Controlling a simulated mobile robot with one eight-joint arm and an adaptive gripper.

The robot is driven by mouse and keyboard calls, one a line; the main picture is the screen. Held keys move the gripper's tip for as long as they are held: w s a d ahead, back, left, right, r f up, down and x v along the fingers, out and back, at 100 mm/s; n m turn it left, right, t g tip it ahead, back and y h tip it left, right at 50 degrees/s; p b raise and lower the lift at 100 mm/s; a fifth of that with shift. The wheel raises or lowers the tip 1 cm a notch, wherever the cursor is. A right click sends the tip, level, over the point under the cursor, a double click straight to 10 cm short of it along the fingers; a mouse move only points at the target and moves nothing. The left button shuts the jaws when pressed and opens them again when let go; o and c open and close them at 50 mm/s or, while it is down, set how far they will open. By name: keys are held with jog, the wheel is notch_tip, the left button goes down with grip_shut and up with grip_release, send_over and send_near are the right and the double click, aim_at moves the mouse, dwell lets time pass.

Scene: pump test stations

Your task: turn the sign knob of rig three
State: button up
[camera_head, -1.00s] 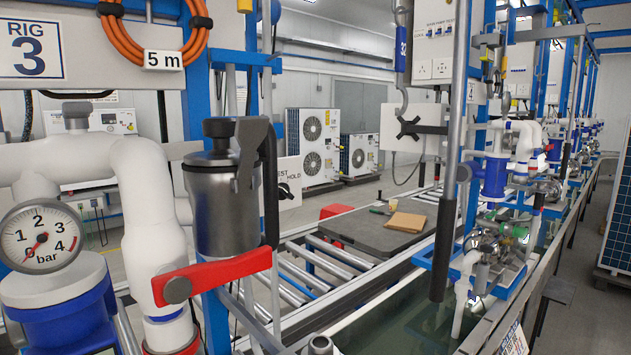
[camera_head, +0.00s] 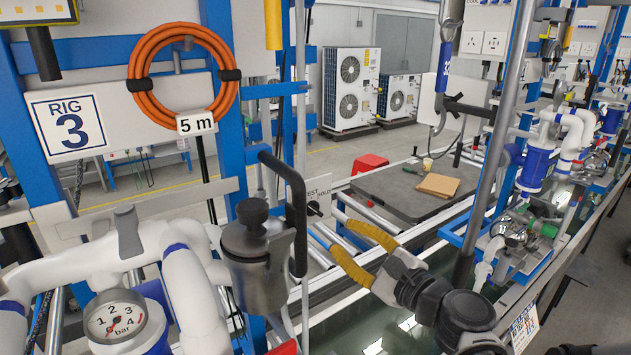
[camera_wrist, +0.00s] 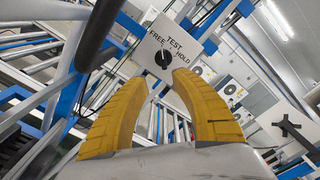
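The rig three sign (camera_head: 319,187) is a small white plate lettered TEST and HOLD, partly hidden by a black handle in the head view. Its black knob (camera_head: 313,208) sticks out near the plate's lower edge. In the wrist view the sign (camera_wrist: 181,67) stands tilted beyond the fingertips, with FREE, TEST and HOLD around the knob (camera_wrist: 164,59). The knob's pointer setting is too small to tell surely. My gripper (camera_head: 350,241) has yellow fingers and is open and empty, to the right of the sign and apart from it. In the wrist view my gripper (camera_wrist: 159,79) has the knob just above its fingertip gap.
A grey canister (camera_head: 257,262) and black bar handle (camera_head: 291,205) stand left of the sign. A pressure gauge (camera_head: 116,318) and white pipes are at lower left. A roller conveyor carries a dark board (camera_head: 394,194) behind my gripper. An orange hose coil (camera_head: 177,78) hangs above.

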aim_at(319, 214)
jog(key=shift+m, duration=0.3)
jog(key=x, duration=0.3)
jog(key=b+x, duration=0.1)
jog(key=x, duration=0.7)
jog(key=shift+d+r, duration=0.1)
jog(key=shift+r, duration=0.2)
grip_shut()
